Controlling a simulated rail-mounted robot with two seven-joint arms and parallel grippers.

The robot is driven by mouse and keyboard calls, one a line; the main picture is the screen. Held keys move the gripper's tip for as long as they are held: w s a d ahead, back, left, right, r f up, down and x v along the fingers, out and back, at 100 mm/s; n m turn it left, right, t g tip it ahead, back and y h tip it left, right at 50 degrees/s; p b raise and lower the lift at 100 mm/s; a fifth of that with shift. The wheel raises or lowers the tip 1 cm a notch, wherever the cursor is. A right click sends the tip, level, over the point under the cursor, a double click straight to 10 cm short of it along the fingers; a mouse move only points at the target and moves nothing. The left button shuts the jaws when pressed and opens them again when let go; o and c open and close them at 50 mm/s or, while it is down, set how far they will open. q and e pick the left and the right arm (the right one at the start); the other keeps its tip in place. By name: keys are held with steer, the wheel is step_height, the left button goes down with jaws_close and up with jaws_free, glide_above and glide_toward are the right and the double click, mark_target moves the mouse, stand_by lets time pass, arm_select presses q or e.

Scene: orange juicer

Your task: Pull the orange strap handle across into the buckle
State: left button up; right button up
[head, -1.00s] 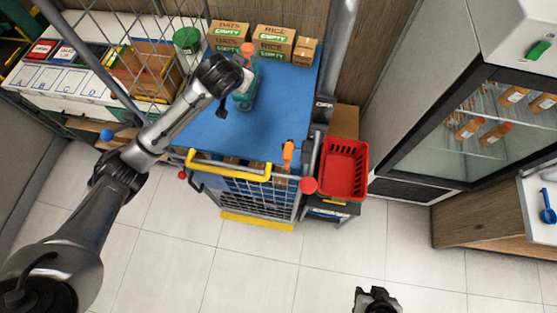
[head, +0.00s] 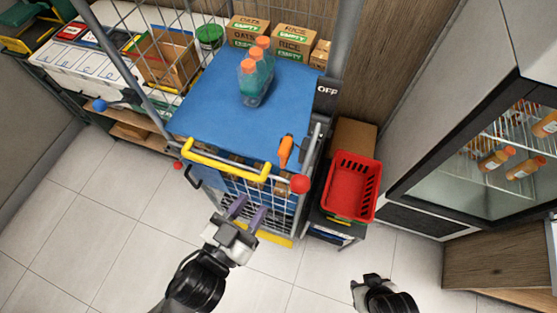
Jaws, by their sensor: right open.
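The orange strap handle (head: 285,151) stands at the front right of the cart's blue top, beside the grey post and above the wire front. A black curved piece (head: 192,177) hangs at the cart's front left corner; I cannot tell whether it is the buckle. My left gripper (head: 249,212) is in front of the cart, below the yellow bar, with its two fingers apart and nothing between them. It is apart from the orange handle, lower and to its left. My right gripper (head: 363,283) is open and empty over the floor, well right of the cart.
Bottles with orange caps (head: 254,82) stand on the blue top (head: 205,105), before several cardboard boxes (head: 292,42). The yellow bar (head: 228,161) and red knob (head: 300,184) border the cart's front. A red basket (head: 350,190) stands to the right. Floor in front is clear.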

mark_target(282, 162)
arm_select(q)
steer(key=p+x, duration=0.1)
steer(key=x, duration=1.2)
steer(key=shift+f, duration=0.1)
steer(key=shift+c, duration=0.4)
jaws_close()
